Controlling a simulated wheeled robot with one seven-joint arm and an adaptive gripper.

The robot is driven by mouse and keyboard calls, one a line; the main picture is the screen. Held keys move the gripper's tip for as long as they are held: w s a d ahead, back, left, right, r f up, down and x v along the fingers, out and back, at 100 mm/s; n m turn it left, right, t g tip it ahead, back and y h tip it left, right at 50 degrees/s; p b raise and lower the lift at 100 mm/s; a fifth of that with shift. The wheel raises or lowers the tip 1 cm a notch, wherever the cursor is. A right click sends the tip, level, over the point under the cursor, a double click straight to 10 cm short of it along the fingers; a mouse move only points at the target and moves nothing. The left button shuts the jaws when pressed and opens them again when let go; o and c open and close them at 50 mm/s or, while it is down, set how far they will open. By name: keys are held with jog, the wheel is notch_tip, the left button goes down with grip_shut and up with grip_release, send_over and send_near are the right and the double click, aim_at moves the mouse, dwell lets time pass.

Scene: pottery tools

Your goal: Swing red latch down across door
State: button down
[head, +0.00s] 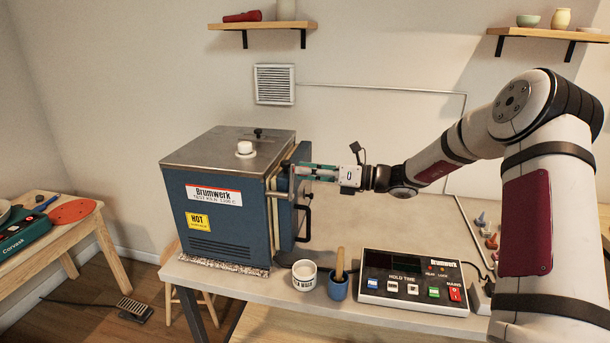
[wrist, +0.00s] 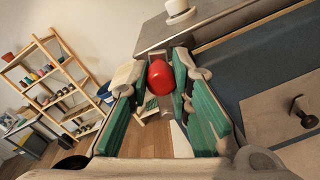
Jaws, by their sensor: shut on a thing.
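The blue kiln (head: 225,205) with a grey top stands on the bench. Its door (head: 286,215) is on the right side, seen almost edge-on, with a black handle (head: 305,222). A pale strip shows between body and door; I cannot tell how tightly the door sits. My gripper (head: 296,170) is at the door's upper edge, reaching in from the right. In the wrist view the latch's round red knob (wrist: 161,77) sits between the green-padded fingers, which are shut on it. The latch's bar is mostly hidden. The blue door face (wrist: 265,70) fills the right side there.
A control box (head: 415,283), a white mug (head: 304,274) and a blue pot (head: 338,287) with a wooden tool stand on the bench below my arm. A grey plate with a dark knob (wrist: 303,112) shows at the right in the wrist view.

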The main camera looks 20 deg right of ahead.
jog(key=shift+w+d+f+m+g+b, duration=0.15)
jog(key=shift+w+d+f+m+b, duration=0.75)
jog(key=shift+m, duration=1.45)
jog(key=shift+w+a+f+m+g+b, duration=0.1)
jog(key=shift+w+f+m+b, duration=0.35)
jog(key=shift+f+m, duration=1.4)
jog(key=shift+w+d+f+m+g+b, duration=0.15)
jog(key=shift+w+d+f+m+b, duration=0.55)
jog(key=shift+m, duration=2.1)
jog(key=shift+a, duration=0.2)
jog(key=c, duration=1.4)
grip_release()
jog(key=shift+w, duration=0.1)
jog(key=shift+d, duration=0.1)
jog(key=v, duration=1.1)
jog(key=shift+s+d, duration=0.2)
jog(key=shift+d, duration=0.15)
